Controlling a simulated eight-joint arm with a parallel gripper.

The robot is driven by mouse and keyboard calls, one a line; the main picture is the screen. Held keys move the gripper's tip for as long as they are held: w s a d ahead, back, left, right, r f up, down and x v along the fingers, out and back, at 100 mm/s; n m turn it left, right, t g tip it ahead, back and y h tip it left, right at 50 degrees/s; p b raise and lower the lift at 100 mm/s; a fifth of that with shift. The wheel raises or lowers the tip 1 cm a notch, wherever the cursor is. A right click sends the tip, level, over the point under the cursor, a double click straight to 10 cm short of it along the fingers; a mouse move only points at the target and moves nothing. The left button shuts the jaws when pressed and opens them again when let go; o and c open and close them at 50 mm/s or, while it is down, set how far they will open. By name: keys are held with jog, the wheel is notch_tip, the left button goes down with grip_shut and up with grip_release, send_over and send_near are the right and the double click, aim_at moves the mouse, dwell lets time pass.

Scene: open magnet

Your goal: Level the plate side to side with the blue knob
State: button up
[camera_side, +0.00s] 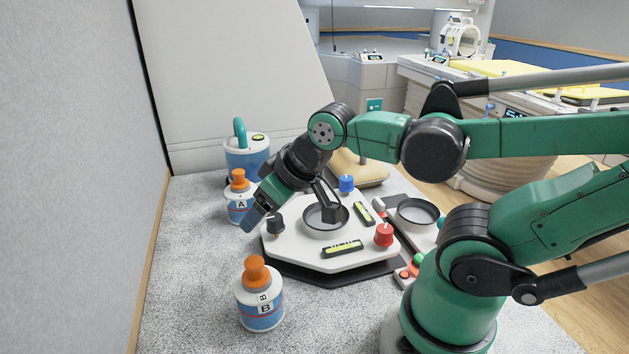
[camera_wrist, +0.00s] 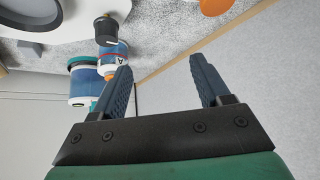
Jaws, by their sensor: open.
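The white plate (camera_side: 300,252) sits on a dark base and carries a round dish (camera_side: 325,219). The blue knob (camera_side: 346,183) stands at its back edge, the red knob (camera_side: 384,235) at its right and the black knob (camera_side: 274,223) at its left. Two yellow-green level vials lie on it, one at the front (camera_side: 342,249) and one at the right (camera_side: 363,213); their bubbles are too small to read. My gripper (camera_side: 252,222) is open and empty, above and left of the black knob, far from the blue one. The wrist view shows its spread fingers (camera_wrist: 160,68) and the black knob (camera_wrist: 106,30), not the blue knob.
Bottle A (camera_side: 240,205) stands close behind my gripper, with a blue-and-white canister (camera_side: 247,157) beyond. Bottle B (camera_side: 260,305) stands at the front left. Another unit with a round dish (camera_side: 416,213) lies right of the plate.

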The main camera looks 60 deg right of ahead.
jog(key=w+d+r+n+g+h, duration=0.1)
jog(key=w+d+n+g, duration=0.15)
jog(key=d, duration=0.85)
jog(key=n+g, duration=0.3)
jog(key=g, duration=0.2)
send_over(346, 178)
jog(key=shift+w+a+f+t+y, duration=0.1)
jog(key=shift+f+t+y, duration=0.1)
jog(key=shift+f, duration=0.4)
jog(key=shift+a+f+t+y, duration=0.1)
jog(key=shift+f+y, duration=0.1)
jog(key=shift+f, duration=0.35)
jog(key=shift+d+f, duration=0.2)
jog(key=shift+d, duration=0.05)
jog(key=shift+s+d+f, duration=0.1)
jog(key=shift+s+f, duration=0.1)
jog(key=shift+f, duration=2.55)
grip_shut()
